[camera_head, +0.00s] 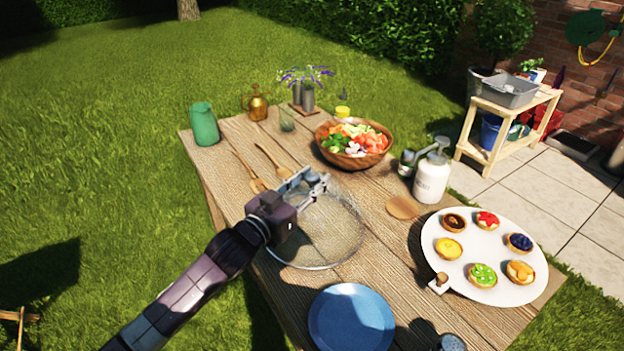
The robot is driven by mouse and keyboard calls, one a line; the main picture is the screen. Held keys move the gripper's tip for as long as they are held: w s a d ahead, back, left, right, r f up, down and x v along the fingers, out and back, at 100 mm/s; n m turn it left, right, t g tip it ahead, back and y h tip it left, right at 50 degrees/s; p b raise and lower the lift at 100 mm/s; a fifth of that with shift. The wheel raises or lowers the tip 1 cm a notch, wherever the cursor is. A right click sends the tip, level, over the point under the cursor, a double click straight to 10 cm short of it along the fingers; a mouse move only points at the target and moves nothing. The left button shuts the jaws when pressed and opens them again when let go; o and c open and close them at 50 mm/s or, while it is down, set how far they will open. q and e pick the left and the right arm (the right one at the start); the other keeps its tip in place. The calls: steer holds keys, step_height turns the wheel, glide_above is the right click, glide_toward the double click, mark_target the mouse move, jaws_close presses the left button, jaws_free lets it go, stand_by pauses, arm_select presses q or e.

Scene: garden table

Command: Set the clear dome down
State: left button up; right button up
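The clear dome (330,237) shows as a see-through round shape with a thin rim, over the near left half of the table. Planks show through it. My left gripper (312,187) reaches in from the lower left, with its fingers at the top of the dome. The fingers appear closed around the dome's top, which they hide. I cannot tell whether the rim touches the table or hangs just above it. My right gripper is not in view.
A white platter (465,245) of tarts stands right; a blue plate (352,318) lies in front. A round wooden piece (402,207) lies right of the dome. The table's left edge is close.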

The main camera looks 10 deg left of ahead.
arm_select(q)
steer(key=shift+o, duration=0.7)
steer(key=shift+r, duration=0.1)
steer(key=shift+s, duration=0.1)
steer(key=shift+s+a+p, duration=0.2)
steer(key=shift+s+p, duration=0.15)
steer(key=p+v, duration=0.3)
steer(key=v, duration=0.6)
steer(key=shift+s+a, duration=0.15)
steer(key=shift+s, duration=0.2)
steer(key=shift+s+a+p, duration=0.25)
steer(key=shift+s+p, duration=0.05)
steer(key=shift+s, duration=0.3)
